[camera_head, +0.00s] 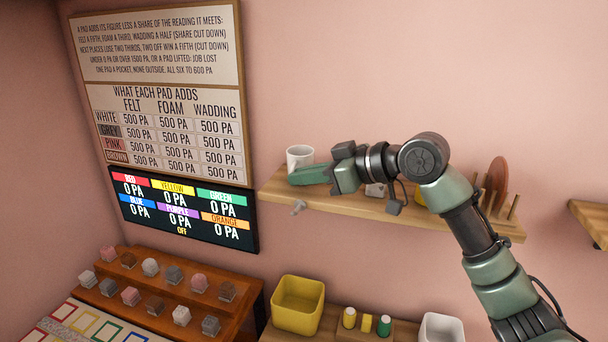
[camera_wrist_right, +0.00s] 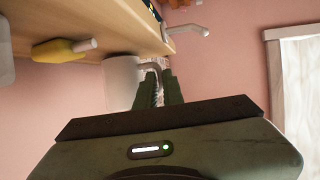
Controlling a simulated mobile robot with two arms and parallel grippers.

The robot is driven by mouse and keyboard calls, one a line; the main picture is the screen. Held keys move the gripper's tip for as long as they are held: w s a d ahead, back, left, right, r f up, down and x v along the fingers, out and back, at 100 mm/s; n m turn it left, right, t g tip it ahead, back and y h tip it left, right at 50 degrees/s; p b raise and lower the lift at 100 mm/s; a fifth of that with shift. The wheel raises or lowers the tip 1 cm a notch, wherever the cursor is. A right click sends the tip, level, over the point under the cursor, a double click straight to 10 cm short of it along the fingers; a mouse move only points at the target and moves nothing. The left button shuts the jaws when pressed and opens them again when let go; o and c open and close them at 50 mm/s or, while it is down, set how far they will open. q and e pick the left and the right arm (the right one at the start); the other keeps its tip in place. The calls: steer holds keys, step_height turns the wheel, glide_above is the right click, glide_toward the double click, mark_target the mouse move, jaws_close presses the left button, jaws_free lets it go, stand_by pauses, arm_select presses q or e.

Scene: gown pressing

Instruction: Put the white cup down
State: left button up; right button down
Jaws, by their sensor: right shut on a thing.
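The white cup (camera_head: 300,155) is upright at the left end of the wooden wall shelf (camera_head: 340,200). My right gripper (camera_head: 308,175) reaches in from the right and is shut by the cup's near side. In the right wrist view the fingers (camera_wrist_right: 160,90) are closed on the handle of the cup (camera_wrist_right: 121,80). The cup's base is hidden by the gripper in the head view, so I cannot tell whether it touches the shelf. My left gripper is not in view.
A yellow bottle (camera_wrist_right: 60,50) lies along the shelf beyond the cup. A rack with pegs and a brown disc (camera_head: 497,178) stands at the shelf's right end. A hook (camera_head: 298,206) sticks out below. A yellow bin (camera_head: 298,305) and a white bin (camera_head: 441,328) are lower down.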

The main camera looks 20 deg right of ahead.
steer(key=shift+f, duration=0.1)
steer(key=c, duration=1.5)
jaws_free()
steer(key=shift+r, duration=0.2)
steer(key=shift+s+d, duration=0.15)
steer(key=shift+d, duration=0.15)
steer(key=b+v, duration=0.3)
steer(key=v, duration=0.8)
steer(key=shift+s+r+b, duration=0.15)
steer(key=shift+b, duration=0.25)
